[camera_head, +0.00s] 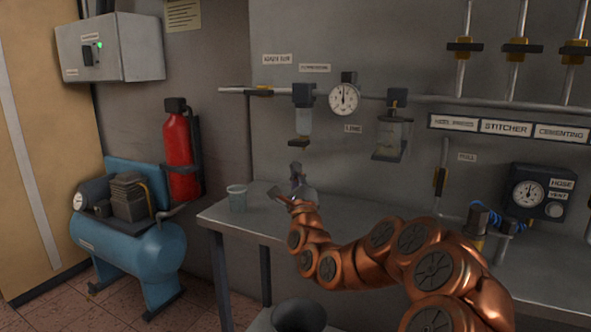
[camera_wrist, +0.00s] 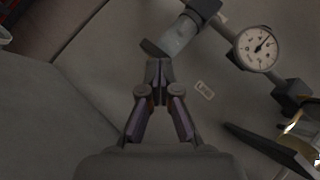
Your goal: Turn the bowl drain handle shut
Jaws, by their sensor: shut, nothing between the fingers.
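The filter bowl (camera_head: 304,121) is a translucent cup under a dark head on the wall pipe, left of a round gauge. Its drain handle (camera_head: 299,143) is a small dark, brownish piece at the bowl's lower end. In the wrist view the bowl (camera_wrist: 178,38) appears tilted, with the handle (camera_wrist: 152,48) at its end, just beyond my fingertips. My gripper (camera_head: 296,168) is below the handle, over the bench, with its fingertips together and empty. It also shows in the wrist view (camera_wrist: 159,66). I cannot tell whether it touches the handle.
The gauge (camera_head: 344,98) and a second bowl unit (camera_head: 392,138) are on the same pipe, to the right. A grey cup (camera_head: 237,197) stands on the metal bench (camera_head: 224,219) at left. A regulator panel (camera_head: 541,193) is at far right. The bench's left part is mostly clear.

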